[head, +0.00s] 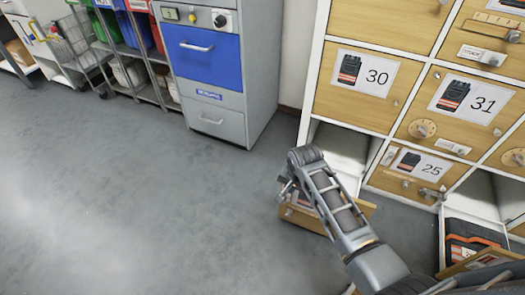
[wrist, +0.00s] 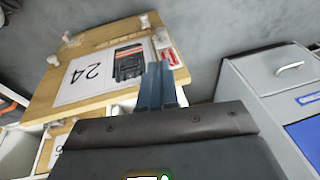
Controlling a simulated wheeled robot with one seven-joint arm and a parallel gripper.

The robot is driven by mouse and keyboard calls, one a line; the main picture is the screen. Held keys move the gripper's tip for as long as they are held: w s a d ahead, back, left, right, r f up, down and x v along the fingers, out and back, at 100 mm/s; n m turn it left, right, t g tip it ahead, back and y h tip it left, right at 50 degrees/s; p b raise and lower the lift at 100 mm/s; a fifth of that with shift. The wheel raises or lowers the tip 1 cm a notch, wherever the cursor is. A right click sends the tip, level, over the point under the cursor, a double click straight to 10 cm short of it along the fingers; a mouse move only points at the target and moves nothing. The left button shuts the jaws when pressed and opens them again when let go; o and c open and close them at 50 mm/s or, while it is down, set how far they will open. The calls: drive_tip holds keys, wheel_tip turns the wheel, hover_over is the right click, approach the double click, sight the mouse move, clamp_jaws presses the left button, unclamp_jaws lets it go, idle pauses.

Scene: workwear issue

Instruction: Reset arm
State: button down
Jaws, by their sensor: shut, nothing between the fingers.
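My gripper (wrist: 160,85) shows in the wrist view with its two dark fingers together and nothing between them. Behind the fingers is a wooden front labelled 24 (wrist: 100,75) with a picture of a dark case, seen upside down. I cannot tell whether the fingertips touch it. In the head view my arm reaches up from the lower right, and its far end is beside the open compartment (head: 340,148) under number 30. A low wooden front (head: 360,207) shows partly behind my arm; the arm hides its middle.
The locker wall has closed wooden fronts 30 (head: 362,88), 31 (head: 470,103) and 25 (head: 418,172). An open compartment at lower right holds a black and orange case (head: 468,240). A grey cabinet with a blue drawer (head: 203,58) stands at the back. Floor at left is clear.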

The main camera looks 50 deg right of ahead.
drive_tip(key=shift+a, duration=0.1)
drive_tip(key=s+a+r+n+t, duration=0.2)
drive_tip(key=s+a+n+t, duration=0.3)
drive_tip(key=s+a, duration=0.7)
drive_tip(key=s+a+r+n+t, duration=0.2)
drive_tip(key=s+a+r+n, duration=0.1)
drive_tip(key=s+a+r, duration=0.25)
drive_tip(key=s+a+r+n+t+y, duration=0.1)
drive_tip(key=s+r+n+t, duration=0.3)
drive_tip(key=r, duration=0.7)
drive_tip(key=s+a+r+n+t+y, duration=0.1)
drive_tip(key=s+a+r+n, duration=0.1)
drive_tip(key=s+r, duration=0.75)
wheel_tip(320, 180, up, 19)
drive_tip(key=w+p, duration=0.3)
drive_tip(key=p, duration=1.3)
drive_tip(key=shift+d+p, duration=0.2)
drive_tip(key=shift+p, duration=0.1)
drive_tip(key=shift+s, duration=0.1)
